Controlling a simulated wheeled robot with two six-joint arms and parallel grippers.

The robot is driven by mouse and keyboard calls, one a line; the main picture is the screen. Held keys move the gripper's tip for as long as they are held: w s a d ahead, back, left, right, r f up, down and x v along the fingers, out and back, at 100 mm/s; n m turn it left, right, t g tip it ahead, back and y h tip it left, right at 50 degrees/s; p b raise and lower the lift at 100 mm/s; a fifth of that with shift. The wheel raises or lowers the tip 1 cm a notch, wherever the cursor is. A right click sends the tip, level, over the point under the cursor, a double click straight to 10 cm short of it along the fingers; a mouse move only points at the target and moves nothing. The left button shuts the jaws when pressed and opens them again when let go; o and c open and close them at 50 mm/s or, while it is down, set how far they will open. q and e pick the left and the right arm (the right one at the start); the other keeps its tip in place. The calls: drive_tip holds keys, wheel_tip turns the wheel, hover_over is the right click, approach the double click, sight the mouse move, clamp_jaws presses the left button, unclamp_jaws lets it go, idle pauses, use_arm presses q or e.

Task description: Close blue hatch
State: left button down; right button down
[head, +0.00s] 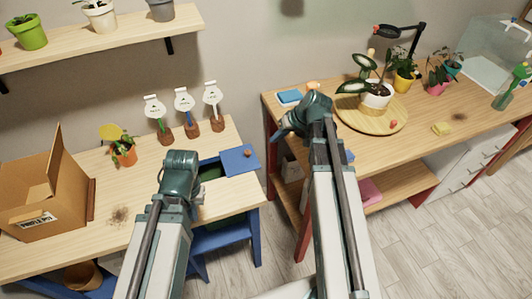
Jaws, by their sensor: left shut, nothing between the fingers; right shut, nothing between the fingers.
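The blue hatch (236,163) is a flat blue panel with a small orange-brown knob (248,153), at the right end of the left table. A dark, blue-edged opening (209,171) shows just left of the panel, partly hidden by my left gripper. My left gripper (195,190) is over the table, left of the opening and apart from the panel, as far as I can tell; it is shut and empty. My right gripper (283,133) is shut and empty, up and right of the hatch, near the right table's left end. Its fingertips are hard to make out.
The left table (140,200) holds a cardboard box (40,195), an orange pot (124,155) and three white-headed markers (184,105). A gap separates it from the right table (430,110), which has a round wooden tray (350,122) and plants.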

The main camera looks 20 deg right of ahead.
drive_tip(key=a+r+b+x, duration=0.1)
drive_tip(key=b+x, duration=0.8)
drive_tip(key=x, duration=0.2)
drive_tip(key=shift+w+a, duration=0.2)
drive_tip(key=shift+w, duration=0.15)
drive_tip(key=shift+f, duration=0.1)
hover_over(228, 166)
drive_tip(key=shift+d, duration=0.15)
drive_tip(key=shift+a, duration=0.3)
idle(0.4)
